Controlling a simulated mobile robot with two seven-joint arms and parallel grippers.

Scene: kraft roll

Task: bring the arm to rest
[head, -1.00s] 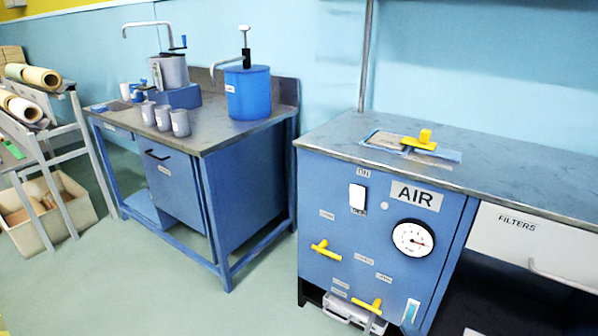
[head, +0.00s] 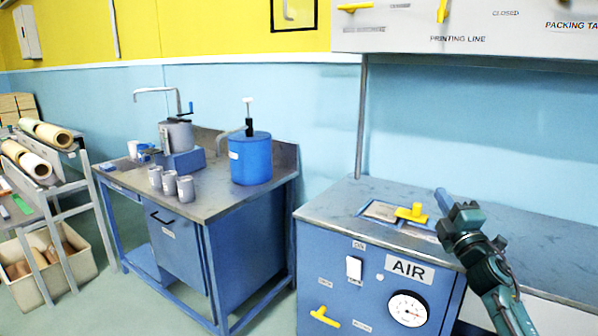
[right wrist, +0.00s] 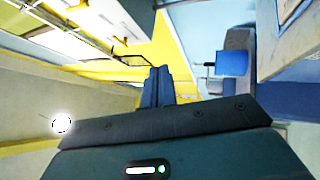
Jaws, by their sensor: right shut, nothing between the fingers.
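My right gripper (head: 443,197) is raised over the right part of the AIR cabinet, pointing up and to the left in the head view. Its fingers are shut with nothing between them. In the right wrist view the closed blue fingers (right wrist: 157,86) stand up from the dark gripper body, against the yellow and white of the room. The gripper appears close to the yellow handle (head: 411,213) on the cabinet top, to its right; I cannot tell the exact gap. My left gripper is not in view.
The blue AIR cabinet (head: 330,262) stands at right, with a white panel (head: 470,28) above it. A blue bench (head: 190,218) holds a blue drum (head: 250,160) and grey cups (head: 170,183). Paper rolls (head: 45,132) lie on a rack at far left. Free floor shows between bench and rack.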

